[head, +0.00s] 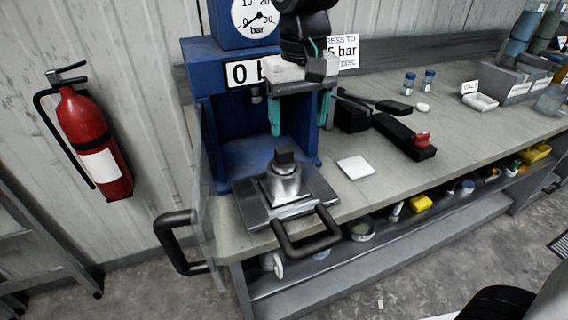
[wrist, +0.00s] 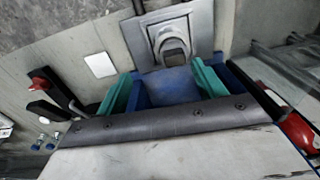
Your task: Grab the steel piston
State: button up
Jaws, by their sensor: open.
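The steel piston (head: 284,186), a short grey cylinder with a dark square top, stands upright on a steel tray (head: 252,208) at the front of the blue press. My gripper (head: 300,116) has teal fingers that are spread apart and empty. It is above and behind the piston, in front of the press column, and does not touch it. In the wrist view the piston (wrist: 173,46) shows at top centre, beyond the fingertips of my gripper (wrist: 162,80).
The blue press (head: 222,118) stands close behind, with a gauge and a "0 b..." sign. A black tray handle (head: 308,240) and a clear door with a dark handle (head: 176,246) are at the front. A white square (head: 355,167) and a black tool with a red part (head: 405,136) lie right.

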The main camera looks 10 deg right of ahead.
aim_at(283, 147)
jog(key=shift+w+a+f, duration=0.1)
jog(key=shift+w+a, duration=0.1)
jog(key=shift+a, duration=0.2)
jog(key=shift+w+a+f, duration=0.1)
jog(key=shift+w+a, duration=0.05)
jog(key=shift+a, duration=0.25)
jog(key=shift+w+a+f, duration=0.1)
jog(key=shift+a+f, duration=0.1)
jog(key=shift+f, duration=0.1)
jog(key=f, duration=0.7)
jog(key=shift+w+a+f, duration=0.1)
jog(key=shift+w+a, duration=0.1)
jog(key=shift+a, duration=0.15)
jog(key=c, duration=1.4)
jog(key=shift+o, duration=0.2)
